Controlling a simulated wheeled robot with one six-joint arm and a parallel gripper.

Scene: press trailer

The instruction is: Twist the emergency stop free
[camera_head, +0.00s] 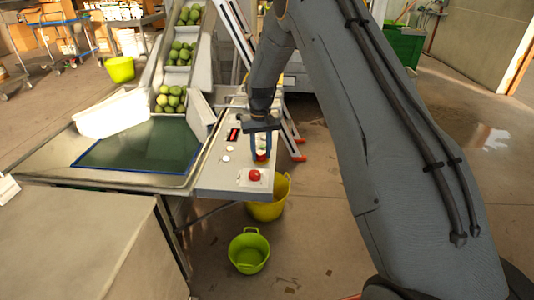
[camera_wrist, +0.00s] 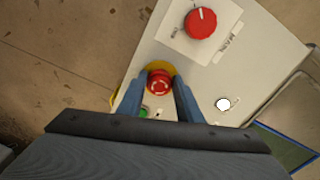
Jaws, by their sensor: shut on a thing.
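The emergency stop (camera_wrist: 160,80) is a red mushroom button with pale arrow marks on a yellow disc, seen in the wrist view. My gripper (camera_wrist: 158,92) has its two blue fingers on either side of the red head, shut on it. In the head view, my gripper (camera_head: 261,152) points down at the panel, and a bit of the red emergency stop (camera_head: 261,157) shows under the fingers. The light grey control panel (camera_head: 215,177) carries the button. The lower part of the button is partly hidden by my fingers.
A red rotary knob (camera_wrist: 201,23) sits on a white plate on the same panel, also in the head view (camera_head: 254,174). A green button (camera_wrist: 143,112) and a white button (camera_wrist: 223,104) are close to my fingers. Yellow tubs (camera_head: 268,205) stand below; a conveyor with green fruit rises behind.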

